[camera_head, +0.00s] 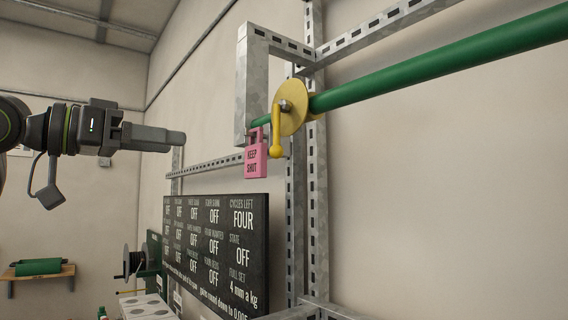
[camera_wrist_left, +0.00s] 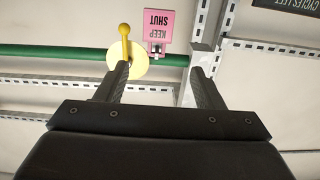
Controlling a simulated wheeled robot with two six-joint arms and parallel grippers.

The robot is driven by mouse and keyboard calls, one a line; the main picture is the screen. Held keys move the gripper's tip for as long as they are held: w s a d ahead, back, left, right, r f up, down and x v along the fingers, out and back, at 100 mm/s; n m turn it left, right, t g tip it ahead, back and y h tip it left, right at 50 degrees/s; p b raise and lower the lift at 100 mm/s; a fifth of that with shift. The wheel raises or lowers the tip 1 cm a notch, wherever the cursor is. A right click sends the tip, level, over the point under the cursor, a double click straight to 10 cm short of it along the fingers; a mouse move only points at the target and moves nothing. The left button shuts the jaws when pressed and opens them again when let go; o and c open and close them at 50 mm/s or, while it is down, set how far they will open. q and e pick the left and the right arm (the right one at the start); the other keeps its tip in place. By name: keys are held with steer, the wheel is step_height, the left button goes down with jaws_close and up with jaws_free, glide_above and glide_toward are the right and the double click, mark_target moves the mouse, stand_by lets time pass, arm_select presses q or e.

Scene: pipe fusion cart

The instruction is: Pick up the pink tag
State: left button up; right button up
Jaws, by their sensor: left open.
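The pink tag (camera_head: 256,160) reads "KEEP SHUT" and hangs on the green pipe beside a yellow disc (camera_head: 293,107) with a yellow handle (camera_head: 276,138). In the left wrist view the tag (camera_wrist_left: 158,27) appears upside down, beyond the fingertips and between them in the picture. My left gripper (camera_head: 178,138) comes in from the left in the head view, with its fingers pointing right toward the tag and a gap between. In the wrist view the left gripper (camera_wrist_left: 160,70) is open with nothing between its fingers. My right gripper is not in view.
A green pipe (camera_head: 430,62) runs from the disc to the upper right. A metal frame (camera_head: 250,80) of slotted struts surrounds the tag. A black board (camera_head: 217,245) with white lettering stands below. A reel (camera_head: 133,262) and a shelf with a green roll (camera_head: 38,267) are lower left.

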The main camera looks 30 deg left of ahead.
arm_select(q)
steer(key=w+p, duration=0.1)
steer(key=w, duration=0.1)
steer(key=p, duration=0.4)
glide_toward(252, 150)
steer(key=w, duration=0.2)
steer(key=x, duration=0.2)
steer(key=p+x, duration=0.1)
steer(key=shift+w+d, duration=0.25)
steer(key=shift+d, duration=0.1)
steer(key=shift+w+p, duration=0.15)
steer(key=shift+p, duration=0.2)
steer(key=p+x, duration=0.3)
steer(key=x, duration=0.1)
steer(key=shift+d+r, duration=0.1)
steer(key=shift+d, duration=0.15)
steer(key=shift+w+d, duration=0.15)
steer(key=shift+w, duration=0.25)
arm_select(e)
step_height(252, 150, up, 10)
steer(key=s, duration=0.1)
arm_select(q)
steer(key=shift+s, duration=0.1)
